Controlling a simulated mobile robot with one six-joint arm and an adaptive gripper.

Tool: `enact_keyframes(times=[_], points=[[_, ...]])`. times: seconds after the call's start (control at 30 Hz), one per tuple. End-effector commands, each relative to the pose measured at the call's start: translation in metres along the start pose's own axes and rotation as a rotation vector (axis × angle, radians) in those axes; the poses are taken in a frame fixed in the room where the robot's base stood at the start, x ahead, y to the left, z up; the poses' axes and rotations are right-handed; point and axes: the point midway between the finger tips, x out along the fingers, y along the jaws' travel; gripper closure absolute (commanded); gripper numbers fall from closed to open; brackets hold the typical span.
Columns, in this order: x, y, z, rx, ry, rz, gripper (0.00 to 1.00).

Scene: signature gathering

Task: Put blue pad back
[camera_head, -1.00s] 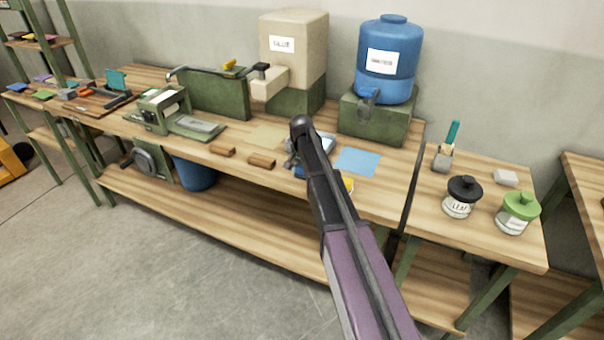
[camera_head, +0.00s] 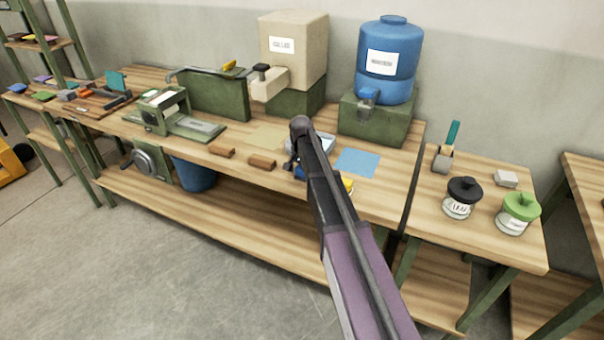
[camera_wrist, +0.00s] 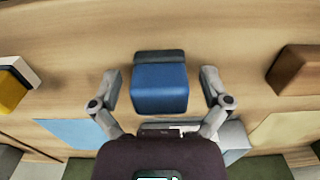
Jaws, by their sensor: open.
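The blue pad (camera_wrist: 160,88) is a small blue block with a darker band at its far end. In the wrist view it lies between the two fingers of my gripper (camera_wrist: 160,78), with a gap on each side. My gripper is open and does not touch its sides. In the head view only a bit of the blue pad (camera_head: 299,174) shows beside my arm, which hides most of the gripper. I cannot tell the fingers' height above the bench.
A blue sheet (camera_head: 358,162) and a tan sheet (camera_head: 265,137) lie on the bench. Brown blocks (camera_head: 262,162) and a yellow block (camera_head: 347,186) are nearby. A blue dispenser (camera_head: 390,60) and beige dispenser (camera_head: 293,50) stand behind. Lidded jars (camera_head: 461,198) stand on the right table.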

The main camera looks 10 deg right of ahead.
Motion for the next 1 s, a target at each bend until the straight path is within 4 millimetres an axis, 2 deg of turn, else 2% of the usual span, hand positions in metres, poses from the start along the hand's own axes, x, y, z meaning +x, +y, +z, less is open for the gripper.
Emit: enact_keyframes(times=[0.27,1.0], points=[[-0.015,0.0,0.0,0.0,0.0,0.0,0.03],[-0.076,0.0,0.0,0.001,0.0,0.0,0.03]])
